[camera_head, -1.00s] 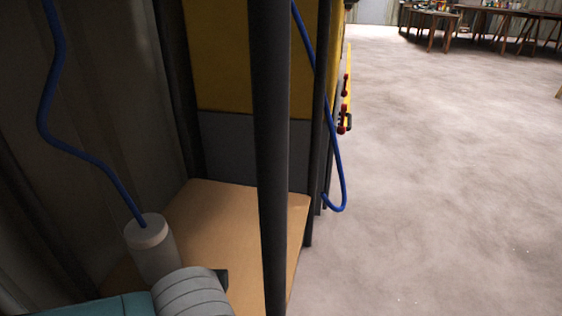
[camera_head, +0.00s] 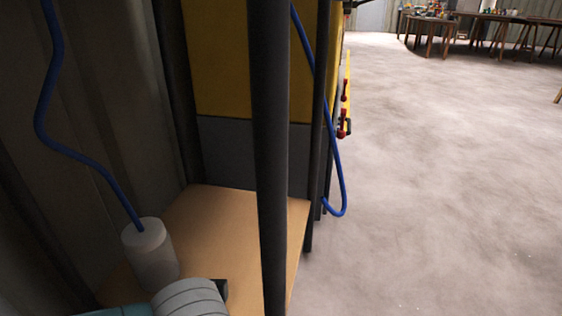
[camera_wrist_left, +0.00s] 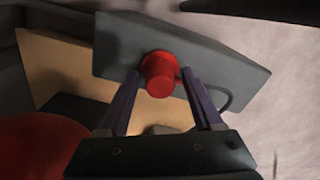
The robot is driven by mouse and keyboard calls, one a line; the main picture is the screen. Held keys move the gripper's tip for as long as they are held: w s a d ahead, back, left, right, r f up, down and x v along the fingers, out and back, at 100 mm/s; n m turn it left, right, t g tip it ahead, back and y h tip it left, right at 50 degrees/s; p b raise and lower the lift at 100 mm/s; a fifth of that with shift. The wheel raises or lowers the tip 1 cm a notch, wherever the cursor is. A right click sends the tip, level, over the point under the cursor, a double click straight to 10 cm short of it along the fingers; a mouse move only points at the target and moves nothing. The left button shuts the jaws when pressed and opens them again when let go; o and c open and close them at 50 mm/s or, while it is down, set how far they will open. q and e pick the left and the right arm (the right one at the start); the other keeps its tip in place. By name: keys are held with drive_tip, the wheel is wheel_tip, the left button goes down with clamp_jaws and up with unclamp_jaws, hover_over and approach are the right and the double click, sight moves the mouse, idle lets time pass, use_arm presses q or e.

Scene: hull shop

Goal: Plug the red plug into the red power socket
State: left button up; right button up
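In the left wrist view a red cylinder (camera_wrist_left: 159,78) with a wider collar stands out from the face of a grey box (camera_wrist_left: 220,75). I cannot tell whether it is the red socket alone or a plug seated in it. My left gripper (camera_wrist_left: 161,84) has its two fingers spread, one on each side of the red cylinder, with a small gap visible on both sides. A large red rounded shape (camera_wrist_left: 38,145), cut by the frame edge, lies at the lower left and is unclear. In the head view neither gripper nor any red plug can be made out.
A dark post (camera_head: 268,150) stands before a wooden shelf board (camera_head: 235,215) and a yellow-and-grey cabinet (camera_head: 225,60). A pale cylinder (camera_head: 150,250) with a blue hose (camera_head: 75,150) stands at the left. Open floor (camera_head: 440,180) lies right; workbenches (camera_head: 470,22) stand far back.

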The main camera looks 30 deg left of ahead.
use_arm(q)
drive_tip(key=shift+o, duration=0.6)
wheel_tip(320, 180, up, 10)
drive_tip(key=p, duration=0.7)
drive_tip(key=shift+p, duration=0.3)
